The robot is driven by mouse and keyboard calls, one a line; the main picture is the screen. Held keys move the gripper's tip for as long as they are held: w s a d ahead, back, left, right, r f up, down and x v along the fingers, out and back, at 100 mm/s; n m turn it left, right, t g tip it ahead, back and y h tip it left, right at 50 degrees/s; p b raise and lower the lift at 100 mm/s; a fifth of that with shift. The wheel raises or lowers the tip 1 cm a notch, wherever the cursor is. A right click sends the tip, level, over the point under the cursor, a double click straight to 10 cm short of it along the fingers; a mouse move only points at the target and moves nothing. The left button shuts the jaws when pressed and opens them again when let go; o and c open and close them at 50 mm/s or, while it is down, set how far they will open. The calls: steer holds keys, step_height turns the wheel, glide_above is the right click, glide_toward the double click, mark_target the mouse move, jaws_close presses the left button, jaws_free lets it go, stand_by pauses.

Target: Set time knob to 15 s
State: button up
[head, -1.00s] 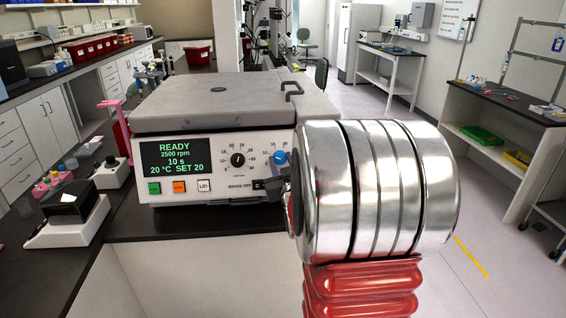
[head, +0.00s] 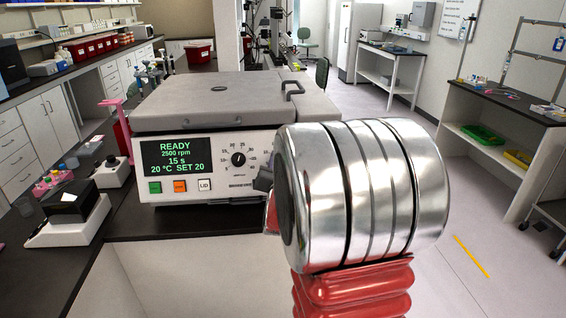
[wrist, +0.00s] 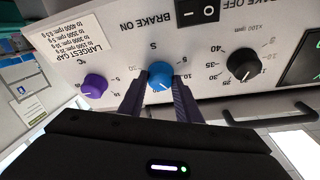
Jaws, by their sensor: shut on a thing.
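The grey centrifuge (head: 250,100) stands on the black bench. Its lit display (head: 178,157) reads READY, 2500 rpm, 15 s, 20 °C SET 20. The blue knob (wrist: 160,70), marked with an S, shows upside down in the wrist view. The two dark fingers of my gripper (wrist: 158,88) are shut on the blue knob, one on each side. In the head view my arm's wrist hides this knob and my fingertips.
A black rpm knob (wrist: 243,63) is on one side of the blue knob, a purple °C knob (wrist: 95,85) on the other. A brake switch (wrist: 197,12) is close by. A black-topped device (head: 72,206) stands on the bench at left.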

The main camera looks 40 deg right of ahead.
steer(key=shift+m+g+h, duration=0.4)
steer(key=shift+m+g, duration=0.1)
steer(key=shift+m, duration=1.1)
steer(key=shift+s+d, duration=0.1)
steer(key=o, duration=1.1)
steer(key=shift+c, duration=0.2)
